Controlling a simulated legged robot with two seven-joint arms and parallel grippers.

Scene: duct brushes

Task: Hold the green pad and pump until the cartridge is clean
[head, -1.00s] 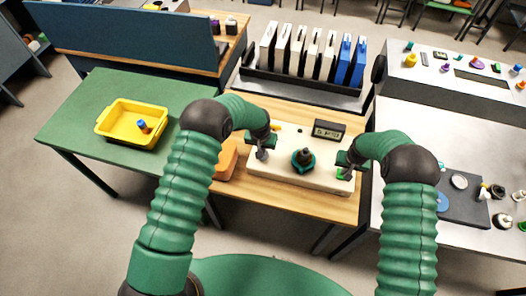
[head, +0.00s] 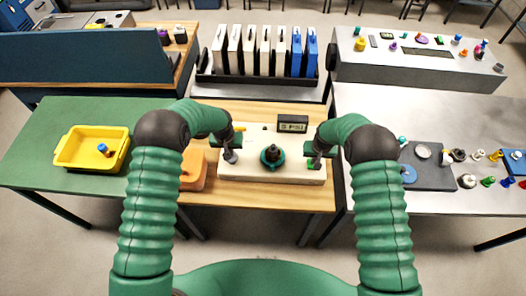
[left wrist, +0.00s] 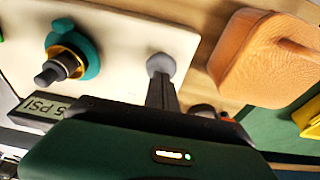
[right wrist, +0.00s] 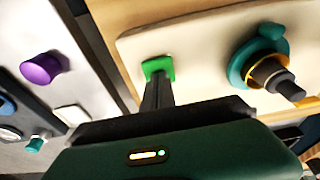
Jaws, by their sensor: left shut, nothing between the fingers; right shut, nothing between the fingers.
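A cream board (head: 245,174) lies on the wooden table. At its middle is a teal-ringed fitting with a black stem (head: 273,153), also in the left wrist view (left wrist: 68,58). The green pad (right wrist: 158,66) is on the board's right part; my shut right gripper (head: 316,163) has its tips down at it, seemingly touching. My shut left gripper (head: 230,157) has its tips at a round grey button (left wrist: 160,64) on the board's left part, seemingly touching. A small display (head: 292,123) behind the board reads about 5 PSI. I cannot tell which thing is the cartridge.
An orange block (head: 192,172) lies left of the board. A yellow tray (head: 66,160) stands on the green table. Behind, a rack (head: 262,82) holds several white and blue upright panels. The right-hand table (head: 440,112) carries many small parts.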

